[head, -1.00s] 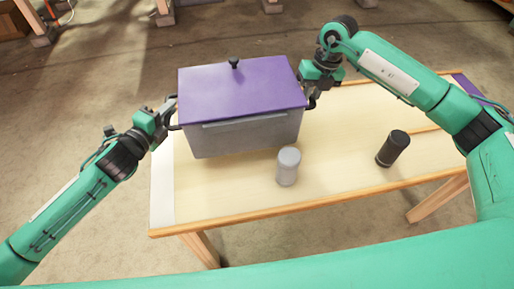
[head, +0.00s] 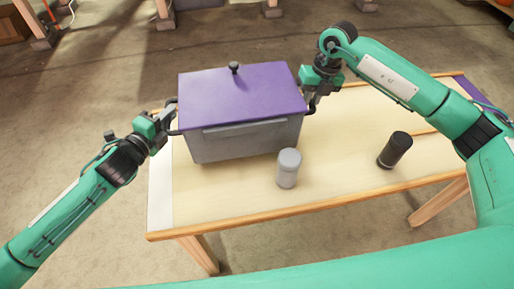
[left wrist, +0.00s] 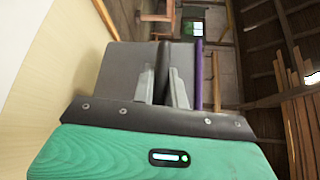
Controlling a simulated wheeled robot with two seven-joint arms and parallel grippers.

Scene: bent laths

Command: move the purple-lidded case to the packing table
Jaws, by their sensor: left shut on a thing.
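The purple-lidded case (head: 245,142) is a grey box with a flat purple lid and a dark knob. It is upright over the left part of a pale wooden table (head: 225,205); I cannot tell whether its base touches the top. My left gripper (head: 172,122) is shut on the dark handle at its left side. The left wrist view shows the fingers (left wrist: 162,90) around the dark handle bar, with the case's grey side (left wrist: 125,75) behind. My right gripper (head: 312,98) is at the right-side handle; its fingers are too small to judge.
A grey cylindrical container (head: 289,170) stands close in front of the case's right part. A black cylindrical container (head: 395,150) stands farther right. The table has a white strip (head: 160,190) at its left end and a purple one at its far right.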

